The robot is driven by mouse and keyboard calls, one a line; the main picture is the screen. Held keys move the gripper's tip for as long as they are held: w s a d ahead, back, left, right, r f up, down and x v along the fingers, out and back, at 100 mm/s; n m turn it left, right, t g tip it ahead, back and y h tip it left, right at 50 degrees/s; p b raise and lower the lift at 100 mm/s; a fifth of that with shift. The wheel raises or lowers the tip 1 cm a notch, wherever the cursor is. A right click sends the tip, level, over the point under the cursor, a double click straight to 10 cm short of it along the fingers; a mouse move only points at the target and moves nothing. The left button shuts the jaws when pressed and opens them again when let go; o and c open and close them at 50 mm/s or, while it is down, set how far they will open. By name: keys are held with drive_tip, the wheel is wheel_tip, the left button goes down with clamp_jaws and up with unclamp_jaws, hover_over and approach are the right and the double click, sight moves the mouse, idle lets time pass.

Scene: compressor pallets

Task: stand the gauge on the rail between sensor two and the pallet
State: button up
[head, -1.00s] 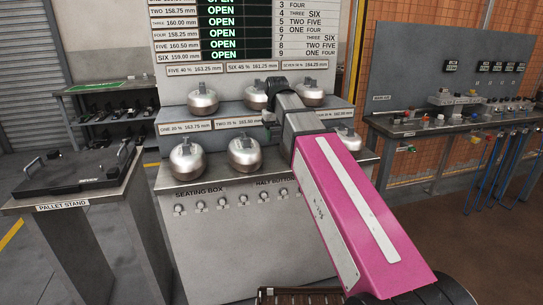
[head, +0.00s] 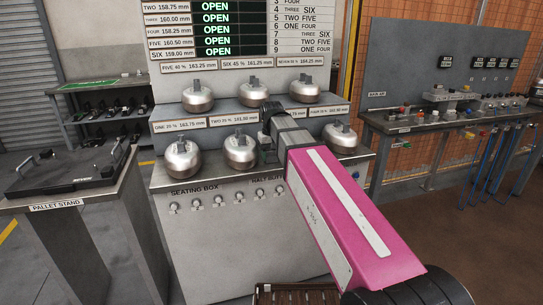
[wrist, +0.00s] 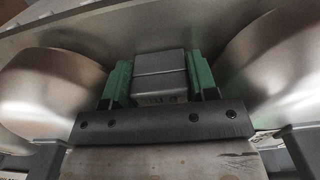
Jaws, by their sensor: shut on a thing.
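My gripper (wrist: 156,90) has green fingers and is shut on a grey metal block (wrist: 160,64) with a seam across it, which seems to be the gauge. Large rounded silver pots stand close on its left (wrist: 45,95) and right (wrist: 275,65). In the head view my arm reaches to the lower step of the seating box, right of the pot behind label two (head: 240,152). My gripper is mostly hidden there. A black pallet (head: 70,172) lies on the pallet stand (head: 55,205) at the left. I cannot make out sensor two or the rail.
The seating box (head: 235,225) carries silver pots in two stepped rows. A board (head: 228,30) above shows green OPEN readings. A bench (head: 440,122) with fittings and hoses stands at the right, a dark shelf (head: 105,110) at the left back. Bare floor lies at right.

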drive_tip(key=o, duration=0.9)
drive_tip(key=shift+f, duration=0.1)
